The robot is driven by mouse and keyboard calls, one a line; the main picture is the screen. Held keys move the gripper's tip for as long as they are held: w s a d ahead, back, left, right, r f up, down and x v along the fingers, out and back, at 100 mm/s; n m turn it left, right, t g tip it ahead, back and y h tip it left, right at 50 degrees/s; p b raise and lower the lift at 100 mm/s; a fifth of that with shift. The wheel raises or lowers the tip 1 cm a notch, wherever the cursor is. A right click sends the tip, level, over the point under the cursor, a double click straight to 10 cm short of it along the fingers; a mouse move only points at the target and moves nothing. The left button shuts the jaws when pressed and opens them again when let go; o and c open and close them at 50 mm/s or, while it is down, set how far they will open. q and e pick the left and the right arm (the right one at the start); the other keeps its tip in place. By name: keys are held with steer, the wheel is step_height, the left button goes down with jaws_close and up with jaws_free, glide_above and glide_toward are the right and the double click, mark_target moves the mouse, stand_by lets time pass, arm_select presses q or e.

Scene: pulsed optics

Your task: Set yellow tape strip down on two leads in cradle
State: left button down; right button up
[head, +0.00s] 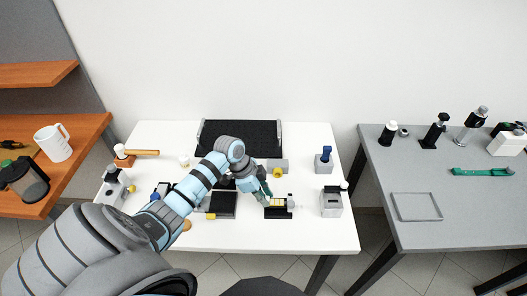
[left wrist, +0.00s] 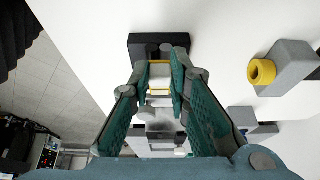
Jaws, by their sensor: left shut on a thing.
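The cradle (head: 279,213) is a small dark block on the white table, right of centre; in the left wrist view it shows as a black block (left wrist: 143,46) beyond the fingertips. My left gripper (head: 269,199) reaches down at the cradle's left end; its green fingers (left wrist: 162,66) close around a pale piece with yellow bands. The yellow tape strip (left wrist: 159,62) shows as a thin band between the fingertips, close to the cradle. I cannot tell whether it touches the cradle. The two leads are too small or hidden to make out. My right gripper is not in view.
A grey block with a yellow ring (left wrist: 262,72) stands near the cradle. A dark square tray (head: 222,204) lies left of it, and a grey box (head: 331,203) stands right. A black board (head: 240,138) lies behind. The grey table (head: 450,215) is apart at right.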

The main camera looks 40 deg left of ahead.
arm_select(q)
steer(key=shift+f, duration=0.3)
stand_by(0.4)
steer(key=c, duration=1.4)
jaws_free()
steer(key=shift+c, duration=0.2)
steer(key=v, duration=1.2)
steer(key=shift+f, duration=0.1)
